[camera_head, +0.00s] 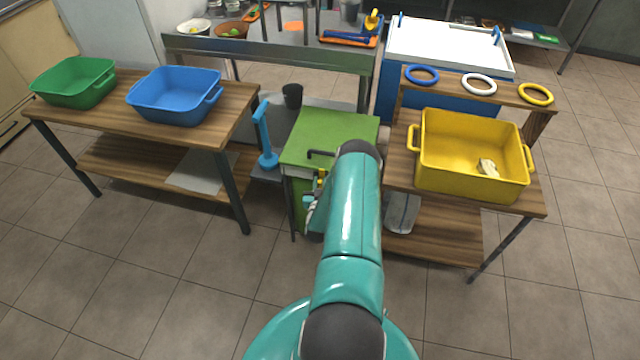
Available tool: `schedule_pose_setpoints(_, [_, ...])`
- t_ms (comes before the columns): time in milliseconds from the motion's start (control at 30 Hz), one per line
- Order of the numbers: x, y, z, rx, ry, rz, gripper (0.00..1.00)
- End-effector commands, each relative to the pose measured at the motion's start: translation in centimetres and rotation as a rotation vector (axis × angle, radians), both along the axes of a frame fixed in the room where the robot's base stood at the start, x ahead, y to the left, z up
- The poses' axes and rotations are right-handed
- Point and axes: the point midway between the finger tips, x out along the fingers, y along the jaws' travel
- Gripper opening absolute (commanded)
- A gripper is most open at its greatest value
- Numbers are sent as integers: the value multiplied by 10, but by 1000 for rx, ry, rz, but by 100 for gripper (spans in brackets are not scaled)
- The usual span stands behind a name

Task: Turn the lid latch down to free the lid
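The green press (335,135) stands in the middle, between two wooden tables, with a flat green lid on top. A black bent handle (320,153) shows at the lid's near edge. A small yellow part (321,177) shows on the near face below it; I cannot tell whether it is the latch. My teal arm reaches forward over the near face and hides much of it. Small pale and dark parts at my gripper (310,208) show just left of the arm, close to the near face. The fingers are too small and covered to tell their opening or any contact.
A yellow bin (430,175) with a pale piece inside stands on the right table. Green (75,95) and blue (170,115) bins stand on the left table. A blue upright part (264,130) and a black cup (292,95) are left of the press. The near floor is clear.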

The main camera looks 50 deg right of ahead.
Motion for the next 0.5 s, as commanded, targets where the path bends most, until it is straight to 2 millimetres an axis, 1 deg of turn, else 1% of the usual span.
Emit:
schedule_pose_setpoints(267, [0,0,0,-4,9,0,0])
schedule_pose_setpoints(500, [2,1,0,-34,76,2,0])
